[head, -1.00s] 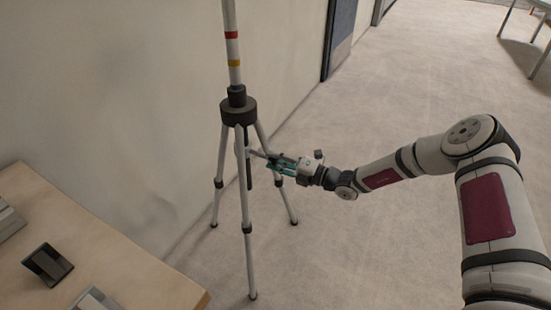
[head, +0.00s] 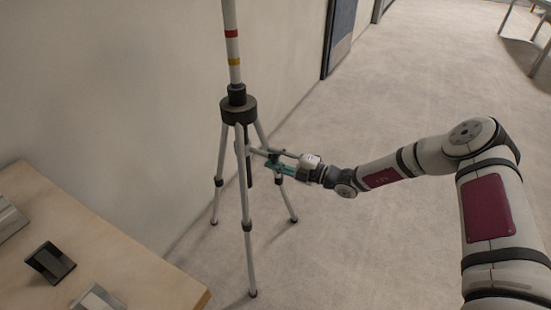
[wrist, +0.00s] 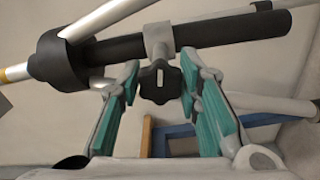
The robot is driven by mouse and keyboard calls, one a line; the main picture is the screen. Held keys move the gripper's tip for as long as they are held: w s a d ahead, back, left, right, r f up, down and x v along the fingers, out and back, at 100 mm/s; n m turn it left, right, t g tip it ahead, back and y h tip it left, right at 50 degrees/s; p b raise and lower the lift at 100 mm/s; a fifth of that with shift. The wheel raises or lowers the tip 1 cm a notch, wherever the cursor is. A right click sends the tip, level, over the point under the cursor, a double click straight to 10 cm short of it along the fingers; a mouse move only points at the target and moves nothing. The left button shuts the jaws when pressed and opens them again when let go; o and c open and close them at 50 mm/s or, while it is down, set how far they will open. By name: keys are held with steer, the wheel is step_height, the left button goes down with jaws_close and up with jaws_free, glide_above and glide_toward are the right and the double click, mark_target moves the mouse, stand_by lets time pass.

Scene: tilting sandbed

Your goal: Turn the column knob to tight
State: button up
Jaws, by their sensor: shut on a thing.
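The column knob (wrist: 160,84) is a dark lobed knob with a pale upright mark on its face. It sits on a grey collar (wrist: 158,42) around the dark centre column (wrist: 215,37) of the tripod. My gripper (wrist: 160,88) has its green finger pads on the left and right sides of the knob and is shut on it. In the head view my gripper (head: 273,164) reaches in from the right, among the tripod's legs below the dark hub (head: 238,110). The knob is too small and covered to make out there.
The tripod stands on the pale floor near the wall, its white pole (head: 234,60) banded red and yellow. A wooden table (head: 110,255) with a dark block (head: 48,262) is at the lower left.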

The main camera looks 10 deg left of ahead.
steer(key=shift+f, duration=0.15)
steer(key=o, duration=1.2)
steer(key=shift+d, duration=0.15)
steer(key=v, duration=1.1)
steer(key=shift+s+d, duration=0.15)
steer(key=shift+d, duration=0.25)
